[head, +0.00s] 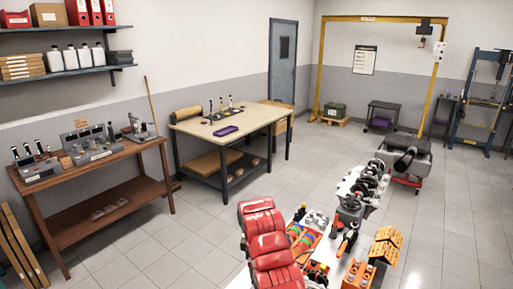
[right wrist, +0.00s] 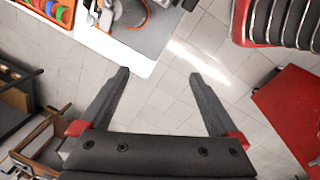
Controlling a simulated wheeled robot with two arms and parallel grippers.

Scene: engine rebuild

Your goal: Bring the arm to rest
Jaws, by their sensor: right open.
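My right gripper (right wrist: 159,76) shows in the right wrist view with its two dark fingers spread wide apart. Nothing is between the fingers; pale floor tiles show through the gap. A white bench top (right wrist: 138,65) with parts on it lies beyond the fingertips at the top left of that view. I cannot make out either gripper in the head view, and my left gripper shows in neither view.
A parts-covered bench with orange racks (head: 386,240) stands at the lower right. A wooden worktable (head: 260,118), a brown bench (head: 100,165) and a yellow gantry (head: 318,65) stand farther off. Open tiled floor (head: 170,240) lies left of the parts.

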